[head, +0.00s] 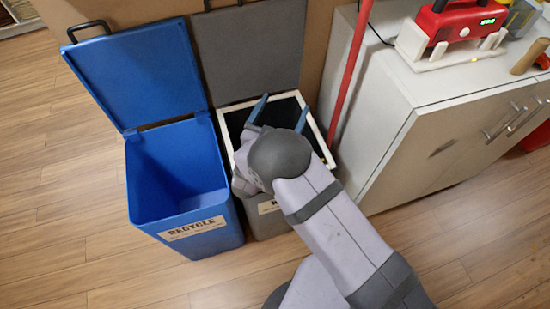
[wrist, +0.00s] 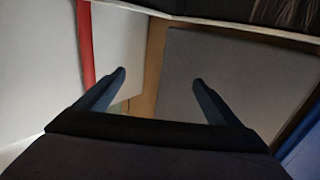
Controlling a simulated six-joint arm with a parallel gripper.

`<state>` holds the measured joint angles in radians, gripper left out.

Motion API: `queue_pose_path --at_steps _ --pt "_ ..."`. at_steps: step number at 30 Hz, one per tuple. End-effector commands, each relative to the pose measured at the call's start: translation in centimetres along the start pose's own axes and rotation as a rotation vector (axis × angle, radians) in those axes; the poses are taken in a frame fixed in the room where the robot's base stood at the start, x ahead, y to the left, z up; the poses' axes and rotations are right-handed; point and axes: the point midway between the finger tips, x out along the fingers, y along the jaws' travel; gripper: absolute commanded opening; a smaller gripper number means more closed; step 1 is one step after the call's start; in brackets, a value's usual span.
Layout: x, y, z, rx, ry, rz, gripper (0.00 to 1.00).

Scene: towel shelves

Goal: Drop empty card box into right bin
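The right bin (head: 268,224) is grey with a white inner rim, a dark interior and a partly hidden label. Its grey lid (head: 250,50) stands open behind it and also shows in the wrist view (wrist: 225,80). My gripper (head: 282,110) is over the opening of this bin. In the wrist view my gripper (wrist: 159,80) has its two fingers well apart, with nothing between them. I cannot make out a card box in either view. My arm hides part of the bin's opening and front.
A blue bin (head: 180,170) labelled RECYCLE stands open to the left, its blue lid (head: 140,70) tilted back. A red pole (head: 350,75) leans close on the right. A white cabinet (head: 385,130) carries a red device (head: 460,22). The wooden floor (head: 60,200) at left is clear.

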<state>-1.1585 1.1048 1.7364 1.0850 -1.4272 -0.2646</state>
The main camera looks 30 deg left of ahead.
Motion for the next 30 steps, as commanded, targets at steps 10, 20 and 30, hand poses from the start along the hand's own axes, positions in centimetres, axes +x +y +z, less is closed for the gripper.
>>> queue_pose_path --at_steps 10,20,30 --pt "0.0 0.0 -1.6 0.003 0.001 0.0 0.87" --pt "0.0 0.0 -6.8 0.003 0.002 0.0 0.87" --pt "0.0 0.0 -9.8 0.0 0.0 0.0 0.87"
